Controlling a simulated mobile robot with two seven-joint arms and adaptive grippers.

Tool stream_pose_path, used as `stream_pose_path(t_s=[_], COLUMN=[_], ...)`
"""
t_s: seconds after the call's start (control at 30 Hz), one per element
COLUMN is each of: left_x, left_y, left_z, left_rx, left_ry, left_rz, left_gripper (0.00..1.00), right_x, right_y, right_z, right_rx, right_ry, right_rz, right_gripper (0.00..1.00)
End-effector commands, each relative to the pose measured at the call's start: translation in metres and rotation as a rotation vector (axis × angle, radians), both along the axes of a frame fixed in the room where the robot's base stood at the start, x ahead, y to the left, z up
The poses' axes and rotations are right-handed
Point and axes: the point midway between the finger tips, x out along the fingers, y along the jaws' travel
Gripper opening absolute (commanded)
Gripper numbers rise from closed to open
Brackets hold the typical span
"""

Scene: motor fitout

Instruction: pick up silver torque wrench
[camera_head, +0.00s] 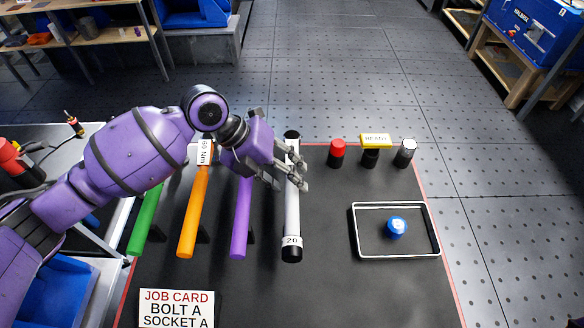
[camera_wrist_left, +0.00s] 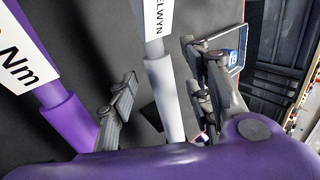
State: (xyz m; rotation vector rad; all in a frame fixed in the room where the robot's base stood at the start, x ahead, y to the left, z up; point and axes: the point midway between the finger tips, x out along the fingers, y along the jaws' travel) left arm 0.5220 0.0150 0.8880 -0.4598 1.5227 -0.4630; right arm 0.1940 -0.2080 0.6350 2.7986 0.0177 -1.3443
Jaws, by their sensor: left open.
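The silver torque wrench (camera_head: 291,215) lies lengthwise on the dark bench top, with a black upper end and a black lower end marked "20". My left gripper (camera_head: 288,176) is open at the upper half of its shaft, partly covering it. In the left wrist view the wrench's grey shaft (camera_wrist_left: 166,95) runs between the two spread fingers of the left gripper (camera_wrist_left: 162,92), with a gap showing on the left side. Whether the right finger touches it I cannot tell. My right gripper is not in view.
Purple (camera_head: 241,220), orange (camera_head: 192,215) and green (camera_head: 146,222) wrenches lie left of the silver one. A tray (camera_head: 355,232) holds a blue-topped part (camera_head: 396,227). A job card (camera_head: 176,308) is at the front.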

Motion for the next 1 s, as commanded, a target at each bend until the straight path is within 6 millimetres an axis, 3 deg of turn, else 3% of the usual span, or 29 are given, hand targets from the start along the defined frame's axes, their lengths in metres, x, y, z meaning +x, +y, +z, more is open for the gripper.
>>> stream_pose_path(t_s=[0.2, 0.47, 0.8, 1.0], left_x=[0.001, 0.001, 0.001, 0.002], left_y=[-0.014, -0.015, -0.015, -0.016], left_z=[-0.019, -0.022, -0.021, -0.019], left_rx=[-0.001, 0.0, 0.0, -0.003], left_ry=[-0.001, -0.001, -0.001, -0.006], left_rz=[-0.001, 0.0, 0.0, -0.001], left_gripper=[0.46, 0.44, 0.0, 0.0], right_x=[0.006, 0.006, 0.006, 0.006], right_y=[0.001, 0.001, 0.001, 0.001], right_z=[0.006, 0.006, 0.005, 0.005], right_rx=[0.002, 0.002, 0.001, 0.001], right_ry=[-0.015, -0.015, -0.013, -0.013], right_rz=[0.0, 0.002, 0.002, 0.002], right_gripper=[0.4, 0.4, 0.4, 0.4])
